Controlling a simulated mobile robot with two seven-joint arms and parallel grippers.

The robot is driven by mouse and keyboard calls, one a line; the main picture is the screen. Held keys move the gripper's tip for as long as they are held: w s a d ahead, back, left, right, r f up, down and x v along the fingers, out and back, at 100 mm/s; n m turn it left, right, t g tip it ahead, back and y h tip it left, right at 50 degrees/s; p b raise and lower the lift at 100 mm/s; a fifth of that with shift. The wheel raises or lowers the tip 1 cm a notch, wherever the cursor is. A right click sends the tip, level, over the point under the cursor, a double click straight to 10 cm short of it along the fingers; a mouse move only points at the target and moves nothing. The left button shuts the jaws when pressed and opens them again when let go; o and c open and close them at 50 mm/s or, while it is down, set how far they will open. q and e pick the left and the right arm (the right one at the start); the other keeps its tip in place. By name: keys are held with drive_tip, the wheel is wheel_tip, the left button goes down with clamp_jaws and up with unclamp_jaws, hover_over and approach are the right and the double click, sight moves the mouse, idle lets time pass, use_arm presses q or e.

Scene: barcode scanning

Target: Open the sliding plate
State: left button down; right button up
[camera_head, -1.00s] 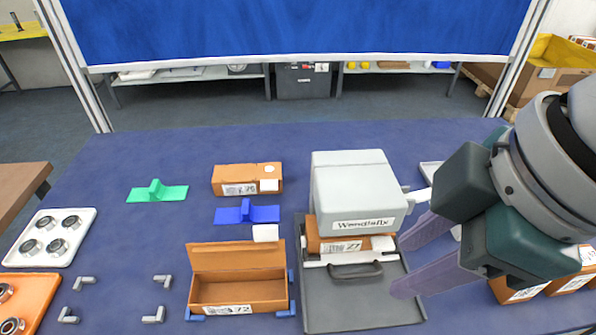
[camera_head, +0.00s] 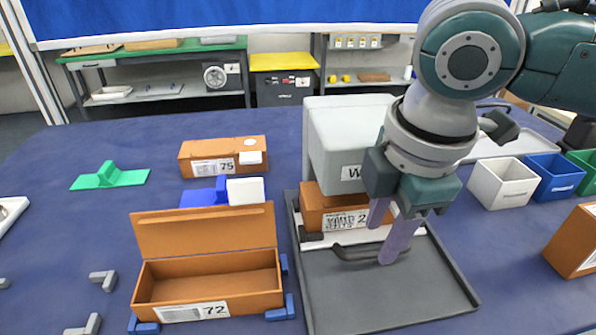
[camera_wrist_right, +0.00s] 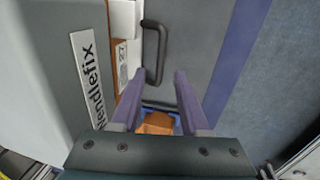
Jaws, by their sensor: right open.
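The grey scanner (camera_head: 335,130), labelled Wendlefix, stands on a dark grey tray (camera_head: 390,300). Under it sits an orange-brown box (camera_head: 318,208) with a barcode label. The sliding plate's pale front edge (camera_head: 325,240) lies along the box's foot, with a dark bar handle (camera_head: 350,252) in front. My right gripper (camera_head: 381,238) is open, fingers pointing down close to the handle's right part. In the right wrist view the handle (camera_wrist_right: 160,60) lies just beyond and between the fingertips (camera_wrist_right: 159,82); I cannot tell if they touch. My left gripper is not in view.
An open orange-brown box (camera_head: 208,275) labelled 72 stands left of the tray. Box 75 (camera_head: 215,160) and a blue holder (camera_head: 205,195) are behind it. White (camera_head: 503,182) and blue (camera_head: 553,175) bins stand at right. The tray's front is bare.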

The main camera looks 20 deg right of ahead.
sight(373, 252)
drive_tip(key=shift+w+f, duration=0.15)
drive_tip(key=shift+f, duration=0.65)
drive_tip(key=shift+w+f, duration=0.1)
drive_tip(key=shift+f, duration=0.65)
clamp_jaws()
